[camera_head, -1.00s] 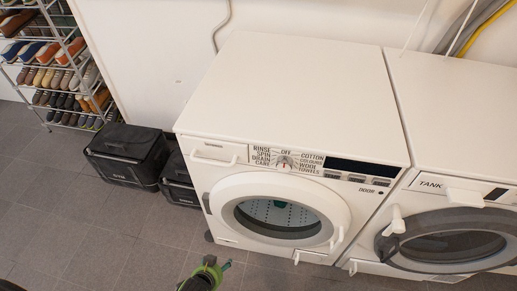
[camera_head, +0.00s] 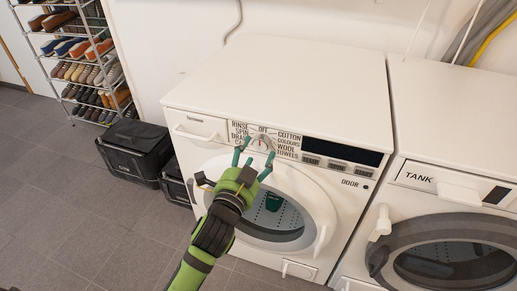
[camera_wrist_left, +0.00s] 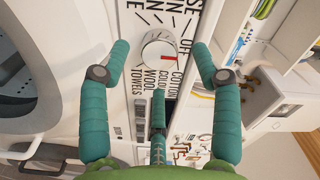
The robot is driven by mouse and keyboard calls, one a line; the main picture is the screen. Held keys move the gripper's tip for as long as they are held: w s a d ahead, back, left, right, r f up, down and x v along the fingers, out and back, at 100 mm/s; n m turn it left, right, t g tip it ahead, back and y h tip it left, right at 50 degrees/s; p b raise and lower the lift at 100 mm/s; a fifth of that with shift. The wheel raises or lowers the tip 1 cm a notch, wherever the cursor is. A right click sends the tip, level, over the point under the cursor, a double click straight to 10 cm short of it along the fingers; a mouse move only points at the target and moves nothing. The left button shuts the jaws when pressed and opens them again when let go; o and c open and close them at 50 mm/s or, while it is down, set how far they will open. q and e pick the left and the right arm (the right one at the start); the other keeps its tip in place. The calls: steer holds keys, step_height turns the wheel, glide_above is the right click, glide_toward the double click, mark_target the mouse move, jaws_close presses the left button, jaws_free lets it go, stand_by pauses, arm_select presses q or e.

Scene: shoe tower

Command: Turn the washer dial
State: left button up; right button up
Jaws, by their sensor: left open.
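The washer dial (camera_head: 262,142) is a small round light knob on the white washing machine's (camera_head: 285,85) front panel, ringed by printed words. It also shows in the left wrist view (camera_wrist_left: 157,47), with a red mark on the side toward OFF and COTTON; the exact setting is unclear. My green left gripper (camera_head: 254,156) is open just in front of the dial. In the wrist view its teal fingers (camera_wrist_left: 161,55) stand apart, two on either side of the dial and one below. I cannot tell if any finger touches it. My right gripper is not in view.
The round washer door (camera_head: 318,205) is below the dial. A second machine marked TANK (camera_head: 450,95) stands to the right. Black boxes (camera_head: 135,148) and a shoe rack (camera_head: 85,70) stand left. The grey floor (camera_head: 75,220) at the front left is clear.

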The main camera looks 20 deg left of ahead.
mark_target(260, 146)
arm_select(q)
steer(key=shift+w+d, duration=0.1)
steer(key=shift+w, duration=1.5)
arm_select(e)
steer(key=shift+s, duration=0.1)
arm_select(q)
steer(key=c, duration=1.1)
steer(key=shift+c, duration=0.2)
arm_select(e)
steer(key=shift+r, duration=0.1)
